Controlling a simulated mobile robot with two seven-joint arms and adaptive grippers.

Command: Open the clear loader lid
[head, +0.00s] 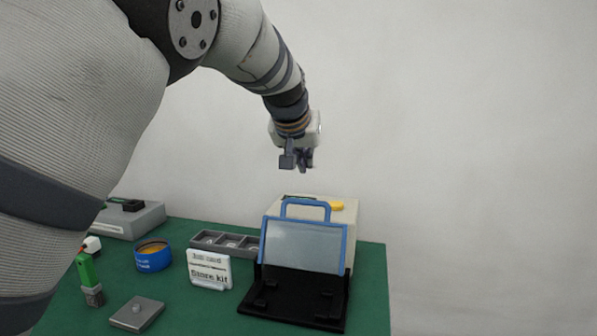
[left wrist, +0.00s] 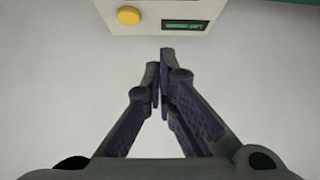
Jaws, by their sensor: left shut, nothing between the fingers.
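The clear loader lid (head: 303,247) has a blue frame with a blue handle (head: 306,203) on its top edge. It stands raised and tilted up at the back of the black loader base (head: 294,297), in front of a cream box (head: 345,224). My left gripper (head: 297,166) is above the box and lid, pointing down, apart from both. Its fingers are shut and empty. In the left wrist view the shut fingers (left wrist: 160,75) show with the cream box (left wrist: 201,18) beyond them. My right gripper is in neither view.
On the green table (head: 378,310) are a grey compartment tray (head: 226,243), a white spare kit sign (head: 209,270), a blue round tin (head: 153,257), a grey metal block (head: 136,313) and a green part (head: 88,270). A grey device (head: 135,219) stands at the back left.

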